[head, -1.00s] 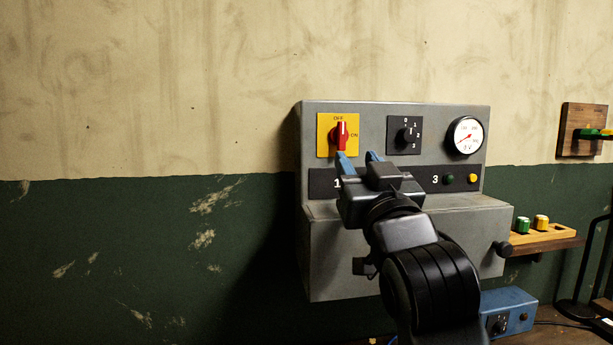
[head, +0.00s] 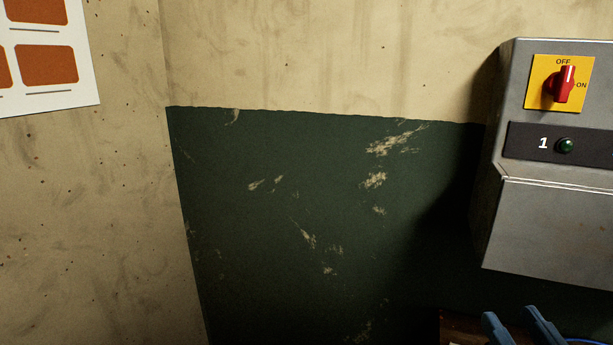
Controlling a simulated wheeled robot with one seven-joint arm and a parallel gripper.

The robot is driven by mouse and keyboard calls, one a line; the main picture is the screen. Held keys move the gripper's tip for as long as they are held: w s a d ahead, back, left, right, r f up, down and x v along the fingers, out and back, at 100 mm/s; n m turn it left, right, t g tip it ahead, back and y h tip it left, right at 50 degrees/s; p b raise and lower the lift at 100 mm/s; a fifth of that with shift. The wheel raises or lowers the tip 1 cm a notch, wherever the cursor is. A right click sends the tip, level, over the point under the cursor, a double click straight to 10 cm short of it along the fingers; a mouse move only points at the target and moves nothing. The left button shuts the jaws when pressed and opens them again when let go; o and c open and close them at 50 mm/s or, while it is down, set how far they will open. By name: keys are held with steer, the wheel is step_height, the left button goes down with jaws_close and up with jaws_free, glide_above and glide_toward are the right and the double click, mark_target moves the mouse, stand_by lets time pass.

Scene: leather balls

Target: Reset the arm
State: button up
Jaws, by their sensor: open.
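My gripper (head: 518,320) shows at the bottom right of the head view, with only its two blue fingers in sight. The fingers are apart, with nothing seen between them. They are below the grey control box (head: 545,225) in the picture and look clear of it. The rest of my arm is out of view.
The grey box is on the wall at the right, cut off by the picture edge. It has a red rotary switch (head: 566,84) on a yellow plate and a dark green lamp (head: 565,146) by the number 1. A poster (head: 88,88) hangs upper left. The middle wall is bare.

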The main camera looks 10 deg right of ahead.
steer(key=s+a+f+g+y, duration=0.1)
steer(key=s+f, duration=0.3)
steer(key=s, duration=0.4)
steer(key=s+a+f+g+y, duration=0.1)
steer(key=s+a+f, duration=0.3)
steer(key=s, duration=0.4)
steer(key=s+a+f+n+g+y, duration=0.1)
steer(key=s+a+f+g+y, duration=0.1)
steer(key=s, duration=0.6)
step_height(320, 180, down, 3)
steer(key=shift+s+a+r+b, duration=0.2)
steer(key=shift+a+b, duration=0.2)
steer(key=shift+a, duration=0.15)
